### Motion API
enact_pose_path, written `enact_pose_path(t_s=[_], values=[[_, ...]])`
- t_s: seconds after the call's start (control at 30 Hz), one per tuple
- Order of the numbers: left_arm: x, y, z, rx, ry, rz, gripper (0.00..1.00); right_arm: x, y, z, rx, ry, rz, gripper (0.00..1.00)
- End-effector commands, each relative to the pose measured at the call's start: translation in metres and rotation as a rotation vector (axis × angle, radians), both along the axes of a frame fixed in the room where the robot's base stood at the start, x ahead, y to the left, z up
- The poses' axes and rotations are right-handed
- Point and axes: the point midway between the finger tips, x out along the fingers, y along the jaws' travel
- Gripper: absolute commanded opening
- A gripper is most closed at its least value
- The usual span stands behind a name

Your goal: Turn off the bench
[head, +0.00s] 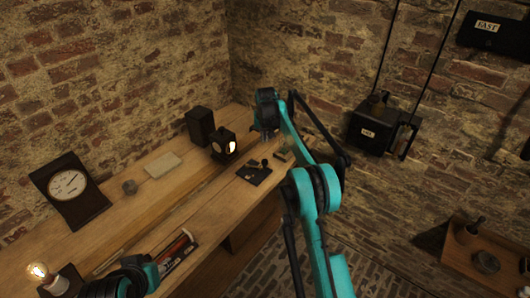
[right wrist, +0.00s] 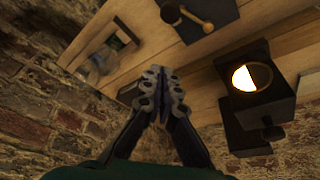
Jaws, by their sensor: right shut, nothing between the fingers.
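The wooden bench (head: 185,205) runs along the brick wall. On it, a black lamp box (head: 223,146) has a glowing round window, which also shows lit in the right wrist view (right wrist: 252,77). A bare bulb (head: 38,271) glows at the lower left. A black plate with a brass lever and dark knob (head: 254,172) lies near the bench's right end; in the right wrist view it shows at the top (right wrist: 207,16). My right gripper (right wrist: 157,78) is shut and empty, above the bench and apart from the plate. My left arm shows at the lower left, its fingers out of view.
A dial gauge (head: 68,186) stands on the bench at left. A dark box (head: 200,126), a pale slab (head: 163,165) and a tray with a red item (head: 175,252) are also there. A black box hangs at right (head: 373,132); a wooden tray (head: 460,256) lies lower right.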

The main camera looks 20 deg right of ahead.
Motion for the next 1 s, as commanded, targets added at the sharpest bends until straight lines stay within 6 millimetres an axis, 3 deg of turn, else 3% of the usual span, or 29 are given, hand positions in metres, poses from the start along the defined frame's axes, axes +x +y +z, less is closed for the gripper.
enact_pose_path(t_s=[0.17,0.63,1.0], values=[[0.0,0.0,-0.007,0.0,0.0,0.0,0.44,0.006,-0.001,-0.019,0.0,0.0,0.0,0.0],[0.0,0.0,-0.03,0.0,0.0,0.0,0.44,0.032,-0.006,-0.095,0.0,0.0,0.0,0.0],[0.0,0.0,-0.042,0.0,0.0,0.0,0.44,0.007,-0.001,-0.096,0.0,0.0,0.0,0.0]])
